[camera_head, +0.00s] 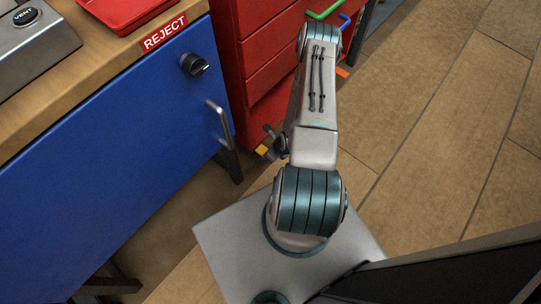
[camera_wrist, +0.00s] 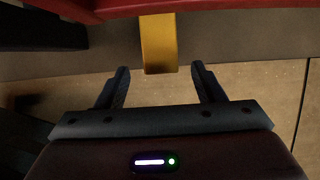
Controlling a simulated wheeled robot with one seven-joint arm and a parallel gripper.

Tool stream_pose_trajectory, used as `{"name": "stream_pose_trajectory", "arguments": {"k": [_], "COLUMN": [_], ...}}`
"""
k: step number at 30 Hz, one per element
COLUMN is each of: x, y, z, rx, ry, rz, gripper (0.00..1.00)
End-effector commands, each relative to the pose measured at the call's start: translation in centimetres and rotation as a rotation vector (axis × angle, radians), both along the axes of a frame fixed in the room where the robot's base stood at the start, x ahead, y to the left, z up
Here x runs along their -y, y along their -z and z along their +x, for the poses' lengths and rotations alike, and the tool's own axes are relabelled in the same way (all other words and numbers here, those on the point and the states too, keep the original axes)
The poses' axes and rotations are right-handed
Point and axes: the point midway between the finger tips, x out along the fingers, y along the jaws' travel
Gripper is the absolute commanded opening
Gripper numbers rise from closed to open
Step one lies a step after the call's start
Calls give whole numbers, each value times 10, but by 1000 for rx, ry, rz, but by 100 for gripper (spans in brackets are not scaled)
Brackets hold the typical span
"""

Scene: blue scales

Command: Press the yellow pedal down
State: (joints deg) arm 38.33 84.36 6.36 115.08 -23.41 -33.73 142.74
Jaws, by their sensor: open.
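The yellow pedal (camera_wrist: 159,45) shows in the wrist view at the top middle, sticking out from under a red edge. It lies ahead of my gripper (camera_wrist: 160,84), centred between the two dark fingers. The fingers are apart with nothing between them. A gap seems to show between the fingertips and the pedal's near end, but its depth is hard to tell. In the head view a small part of the yellow pedal (camera_head: 262,151) shows low by the red cabinet, left of my arm. My gripper is partly hidden there behind the arm.
A red drawer cabinet (camera_head: 270,62) stands behind my arm. A blue cabinet (camera_head: 105,165) with a knob (camera_head: 194,64), a metal handle (camera_head: 219,120) and a REJECT label (camera_head: 165,32) is at the left. Wooden-look floor (camera_head: 440,130) is open at the right.

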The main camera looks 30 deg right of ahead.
Motion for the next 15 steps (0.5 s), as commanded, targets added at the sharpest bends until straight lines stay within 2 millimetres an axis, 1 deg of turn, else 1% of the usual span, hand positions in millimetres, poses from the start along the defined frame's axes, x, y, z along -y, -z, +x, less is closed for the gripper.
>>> {"name": "stream_pose_trajectory", "arguments": {"k": [1, 6, 15], "x": [-1, -2, -2], "y": [9, 19, 20], "z": [2, 7, 8], "rx": [-1, -1, -1], "ry": [-2, 0, 2], "rz": [-1, -1, 0], "gripper": [62, 62, 62]}}
